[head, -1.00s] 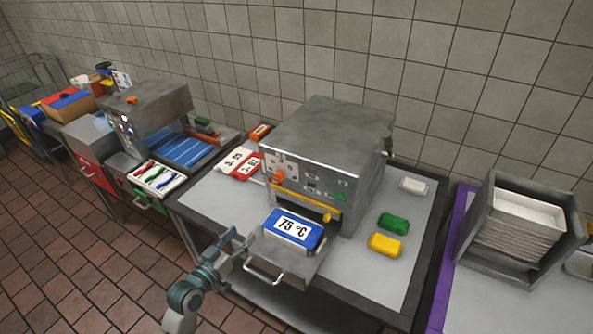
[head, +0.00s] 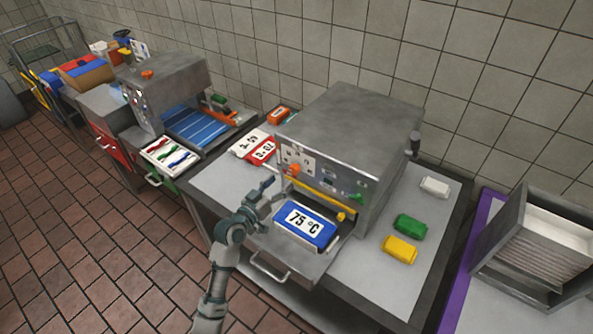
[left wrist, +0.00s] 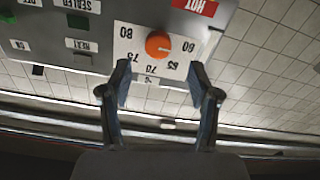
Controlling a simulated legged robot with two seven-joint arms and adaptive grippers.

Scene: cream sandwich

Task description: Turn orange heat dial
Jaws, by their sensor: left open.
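The orange heat dial (head: 294,169) sits on a white scale plate on the front of the grey metal machine (head: 345,140). In the left wrist view the dial (left wrist: 158,45) shows upside down, with numbers around it and a pale pointer line towards the right. My left gripper (head: 268,190) is just in front of the machine, to the left of and below the dial. In the left wrist view its two fingers (left wrist: 158,82) are spread, with the dial just beyond the tips and centred between them. Nothing is between the fingers. My right gripper does not show.
A blue block marked 75 °C (head: 306,226) lies on the pulled-out tray (head: 270,250) below the dial. A yellow bar (head: 325,200) crosses the machine front. Red and white cards (head: 263,152) lie left of the machine; green (head: 410,226) and yellow blocks (head: 399,249) lie right.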

